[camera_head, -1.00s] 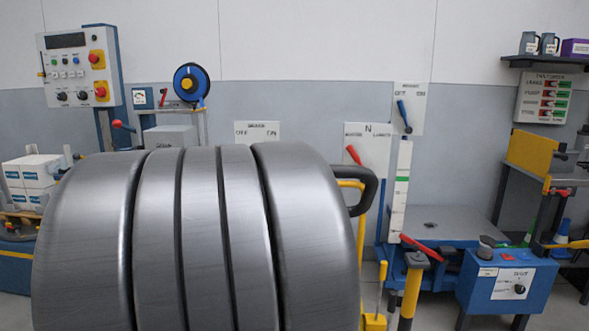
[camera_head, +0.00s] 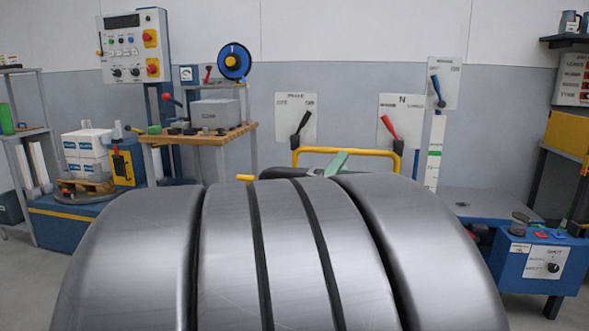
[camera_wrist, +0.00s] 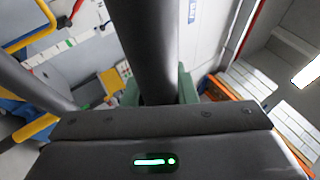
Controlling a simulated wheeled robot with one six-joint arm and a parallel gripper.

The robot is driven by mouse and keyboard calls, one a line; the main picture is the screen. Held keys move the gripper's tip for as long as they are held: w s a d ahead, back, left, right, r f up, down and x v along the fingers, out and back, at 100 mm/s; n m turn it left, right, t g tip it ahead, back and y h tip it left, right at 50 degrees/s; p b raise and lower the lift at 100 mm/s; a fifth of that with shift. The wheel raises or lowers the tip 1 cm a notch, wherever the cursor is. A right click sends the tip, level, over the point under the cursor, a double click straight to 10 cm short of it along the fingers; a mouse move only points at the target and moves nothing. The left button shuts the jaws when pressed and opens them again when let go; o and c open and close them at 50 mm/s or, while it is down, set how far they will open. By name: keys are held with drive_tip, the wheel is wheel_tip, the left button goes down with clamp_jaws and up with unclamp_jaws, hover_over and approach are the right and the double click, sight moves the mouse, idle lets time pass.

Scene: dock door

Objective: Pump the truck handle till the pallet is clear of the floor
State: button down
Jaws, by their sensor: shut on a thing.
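The dark handle bar (camera_wrist: 128,45) runs between the two green fingers of my gripper (camera_wrist: 160,90) in the wrist view, and the gripper is shut on it. In the head view a short dark piece of the handle (camera_head: 295,173) shows just above my big grey arm link, with a green finger of my gripper (camera_head: 337,164) beside it. My arm hides the rest of the handle, the truck's body and the floor in front. A wooden pallet (camera_head: 86,186) with white boxes stands at the left; I cannot tell whether it is the truck's pallet.
A yellow rail (camera_head: 345,152) stands behind the handle. Lever panels (camera_head: 402,115) hang on the back wall. A blue box with a dial (camera_head: 535,268) stands at the right.

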drive_tip(key=shift+s+r, duration=0.15)
drive_tip(key=shift+r, duration=0.25)
drive_tip(key=c, duration=1.6)
unclamp_jaws()
drive_tip(key=o, duration=0.4)
drive_tip(key=shift+s+a, duration=0.1)
drive_tip(key=shift+s, duration=0.15)
drive_tip(key=shift+o, duration=0.2)
drive_tip(key=shift+f, duration=0.15)
drive_tip(key=shift+s+a+f, duration=0.3)
drive_tip(key=shift+s+a, duration=0.05)
drive_tip(key=shift+a, duration=0.05)
drive_tip(key=v, duration=1.2)
drive_tip(key=shift+s+p, duration=0.15)
drive_tip(key=shift+p, duration=0.2)
drive_tip(key=shift+f, duration=0.1)
drive_tip(key=shift+b+x, duration=0.35)
drive_tip(key=shift+x, duration=6.4)
